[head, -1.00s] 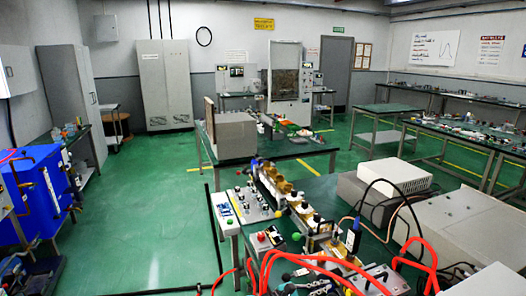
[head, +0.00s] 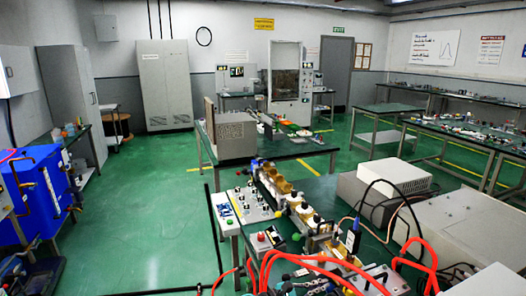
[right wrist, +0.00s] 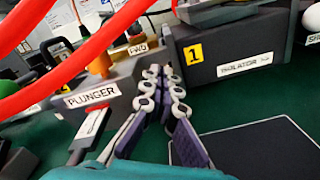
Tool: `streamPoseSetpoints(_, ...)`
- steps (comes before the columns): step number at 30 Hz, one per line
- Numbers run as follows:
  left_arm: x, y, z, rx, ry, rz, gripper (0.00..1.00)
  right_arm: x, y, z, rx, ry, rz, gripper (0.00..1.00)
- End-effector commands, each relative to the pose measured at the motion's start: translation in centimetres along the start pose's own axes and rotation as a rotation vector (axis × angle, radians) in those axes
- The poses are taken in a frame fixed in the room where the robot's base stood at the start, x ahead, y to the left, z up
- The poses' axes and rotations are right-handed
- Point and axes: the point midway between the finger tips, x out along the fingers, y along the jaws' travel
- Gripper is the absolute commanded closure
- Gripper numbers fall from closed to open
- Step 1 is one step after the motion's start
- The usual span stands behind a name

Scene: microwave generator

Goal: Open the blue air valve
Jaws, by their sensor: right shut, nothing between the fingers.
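I cannot pick out the blue air valve with certainty. In the head view a small upright blue part (head: 354,240) stands among the fittings on the front bench, too small to identify. My right gripper (right wrist: 160,73) shows in the right wrist view, its two jointed fingers together and empty. It is between a grey block labelled PLUNGER (right wrist: 92,98) on the left and a dark grey block labelled ISOLATOR (right wrist: 240,66) on the right. I cannot tell whether it touches either block. My left gripper is not seen.
Thick red hoses (right wrist: 75,65) cross the upper left of the wrist view and arch over the front bench (head: 318,190). Grey equipment boxes (head: 462,230) fill the bench's right side. A blue machine (head: 42,190) stands at the far left. Green floor (head: 150,220) is open between.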

Motion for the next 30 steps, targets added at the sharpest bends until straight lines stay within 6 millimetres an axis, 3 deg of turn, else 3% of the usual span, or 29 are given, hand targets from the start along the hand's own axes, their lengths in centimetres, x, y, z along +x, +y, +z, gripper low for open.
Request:
streamPoseSetpoints(12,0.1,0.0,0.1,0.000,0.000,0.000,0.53,-5.0,0.0,0.0,0.000,0.000,0.001,1.00)
streamPoseSetpoints(23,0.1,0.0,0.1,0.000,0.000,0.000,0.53,-5.3,-0.1,0.0,0.000,-0.001,0.000,1.00)
streamPoseSetpoints(30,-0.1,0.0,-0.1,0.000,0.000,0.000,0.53,-6.2,-2.7,-0.3,0.000,-0.001,0.000,1.00)
